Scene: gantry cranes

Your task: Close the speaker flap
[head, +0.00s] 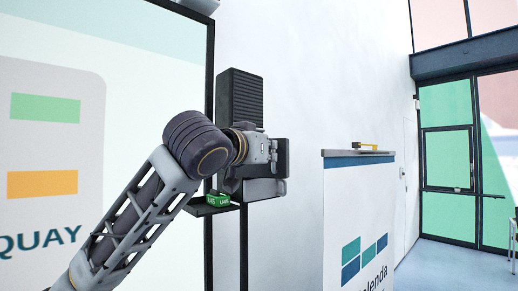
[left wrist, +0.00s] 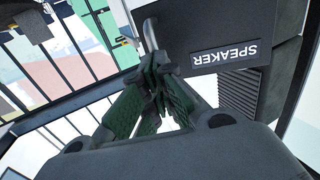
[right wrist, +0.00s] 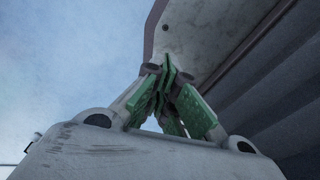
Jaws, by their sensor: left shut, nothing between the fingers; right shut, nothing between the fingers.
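The speaker (head: 240,98) is a dark box with a ribbed front on the wall beside the large screen. Its flap (left wrist: 205,25) is a dark panel with an upside-down white-on-black SPEAKER label (left wrist: 224,56) in the left wrist view. The flap stands out from the ribbed part (left wrist: 240,92), so it looks open. A grey metal bar (left wrist: 150,34) is at the flap's edge. My left gripper (left wrist: 158,62) is shut and empty close to the bar; I cannot tell whether they touch. In the head view my left wrist hides part of the flap. My right gripper (right wrist: 166,70) is shut and empty, outside the head view.
A small dark shelf (head: 208,210) below the speaker holds green items (head: 218,200). The large screen (head: 150,70) fills the left. Open floor (head: 450,268) shows at far right.

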